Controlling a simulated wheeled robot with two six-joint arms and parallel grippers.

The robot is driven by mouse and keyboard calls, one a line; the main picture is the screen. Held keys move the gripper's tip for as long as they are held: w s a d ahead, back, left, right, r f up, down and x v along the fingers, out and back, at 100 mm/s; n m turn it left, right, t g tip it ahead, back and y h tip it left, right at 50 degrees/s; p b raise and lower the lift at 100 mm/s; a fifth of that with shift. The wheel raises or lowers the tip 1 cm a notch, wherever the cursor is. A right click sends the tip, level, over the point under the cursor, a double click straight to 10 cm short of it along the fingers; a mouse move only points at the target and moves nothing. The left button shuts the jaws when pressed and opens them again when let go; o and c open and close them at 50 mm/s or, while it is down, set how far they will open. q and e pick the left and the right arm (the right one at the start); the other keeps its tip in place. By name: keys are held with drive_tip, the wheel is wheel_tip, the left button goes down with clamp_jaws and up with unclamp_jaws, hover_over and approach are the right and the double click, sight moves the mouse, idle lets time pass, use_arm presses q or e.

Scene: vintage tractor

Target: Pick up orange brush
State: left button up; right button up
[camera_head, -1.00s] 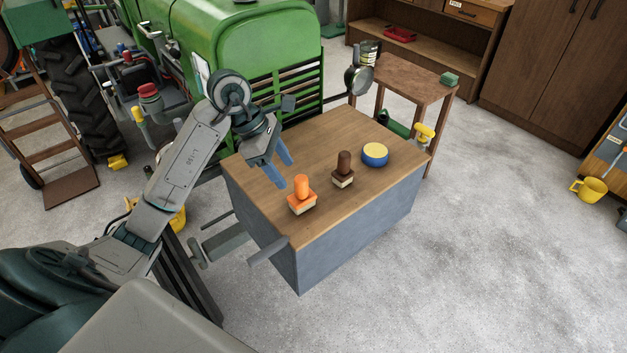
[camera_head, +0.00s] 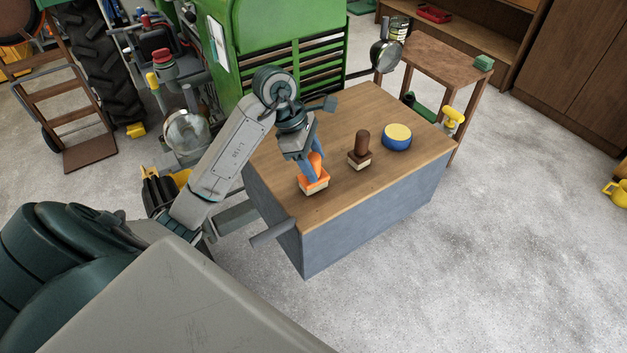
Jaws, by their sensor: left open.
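The orange brush (camera_head: 315,184) stands upright on the wooden top of the grey workbench (camera_head: 345,195), near its left front edge. It has an orange handle and block over pale bristles. My left gripper (camera_head: 312,170) is open and points down at the brush, with its blue fingers at the orange handle. The fingers partly hide the handle, and I cannot tell whether they touch it. My right gripper is not in view.
A brown brush (camera_head: 361,148) and a round blue tin with a yellow top (camera_head: 396,137) stand to the right on the bench. A green tractor (camera_head: 250,40) is behind. A small wooden table (camera_head: 440,60) stands at the back right. Open concrete floor lies right.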

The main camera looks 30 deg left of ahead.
use_arm(q)
drive_tip(key=shift+d+f, duration=0.25)
drive_tip(key=shift+f, duration=0.15)
drive_tip(key=shift+w+d+f+p, duration=0.1)
drive_tip(key=shift+f+p, duration=0.15)
drive_tip(key=shift+p, duration=0.05)
drive_tip(key=shift+f, duration=0.1)
drive_tip(key=shift+c, duration=0.4)
drive_tip(key=c, duration=1)
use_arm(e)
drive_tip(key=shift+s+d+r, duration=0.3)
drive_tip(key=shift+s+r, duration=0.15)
